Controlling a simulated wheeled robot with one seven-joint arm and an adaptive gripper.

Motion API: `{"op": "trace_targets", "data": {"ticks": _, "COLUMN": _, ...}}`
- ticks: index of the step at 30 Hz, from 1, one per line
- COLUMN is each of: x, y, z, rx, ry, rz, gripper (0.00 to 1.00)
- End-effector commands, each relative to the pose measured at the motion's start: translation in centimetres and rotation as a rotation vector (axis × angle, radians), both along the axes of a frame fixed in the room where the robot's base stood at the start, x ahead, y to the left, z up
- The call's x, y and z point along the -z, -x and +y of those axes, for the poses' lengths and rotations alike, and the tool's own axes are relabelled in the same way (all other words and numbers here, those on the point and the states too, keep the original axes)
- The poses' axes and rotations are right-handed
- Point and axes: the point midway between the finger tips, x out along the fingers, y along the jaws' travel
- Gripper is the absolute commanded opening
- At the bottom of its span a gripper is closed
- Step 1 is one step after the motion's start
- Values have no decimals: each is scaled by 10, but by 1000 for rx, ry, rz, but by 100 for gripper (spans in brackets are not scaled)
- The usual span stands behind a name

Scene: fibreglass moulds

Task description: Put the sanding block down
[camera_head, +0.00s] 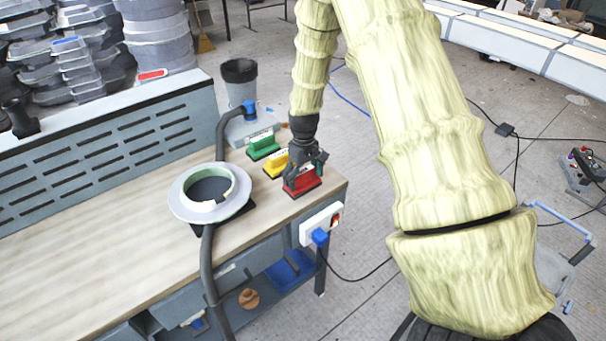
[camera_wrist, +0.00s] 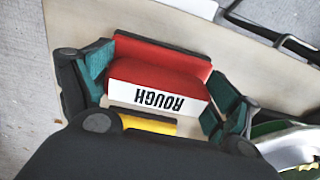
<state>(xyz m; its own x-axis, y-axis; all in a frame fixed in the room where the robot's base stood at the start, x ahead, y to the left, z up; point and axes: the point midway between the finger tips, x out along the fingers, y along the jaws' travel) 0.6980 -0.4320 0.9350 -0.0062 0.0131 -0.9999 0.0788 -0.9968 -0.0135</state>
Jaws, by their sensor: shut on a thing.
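The red sanding block (camera_head: 303,183) is at the right end of the bench (camera_head: 120,225), near its front corner. In the wrist view the block (camera_wrist: 160,85) shows a white face with "ROUGH" on it, upside down. My gripper (camera_head: 304,168) comes down on it from above and is shut on it. In the wrist view the teal finger pads of my gripper (camera_wrist: 160,92) sit on the left and right of the block. The block looks level and at or just above the bench top; I cannot tell whether it touches.
A yellow block (camera_head: 276,163) stands close behind the red one, and a green block (camera_head: 263,145) behind that. A round grey ring fixture (camera_head: 178,205) with a hose is to the left. The bench's right edge is close by.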

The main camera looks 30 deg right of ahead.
Motion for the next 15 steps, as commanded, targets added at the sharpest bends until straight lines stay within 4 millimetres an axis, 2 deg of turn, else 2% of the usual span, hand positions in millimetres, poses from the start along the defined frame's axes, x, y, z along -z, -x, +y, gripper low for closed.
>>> {"op": "trace_targets", "data": {"ticks": 12, "x": 5, "y": 0, "z": 0, "rx": 0, "ry": 0, "rz": -1, "gripper": 51}}
{"op": "trace_targets", "data": {"ticks": 13, "x": 4, "y": 0, "z": 0, "rx": 0, "ry": 0, "rz": -1, "gripper": 94}}
{"op": "trace_targets", "data": {"ticks": 14, "x": 4, "y": 0, "z": 0, "rx": 0, "ry": 0, "rz": -1, "gripper": 100}}
{"op": "trace_targets", "data": {"ticks": 15, "x": 4, "y": 0, "z": 0, "rx": 0, "ry": 0, "rz": -1, "gripper": 100}}
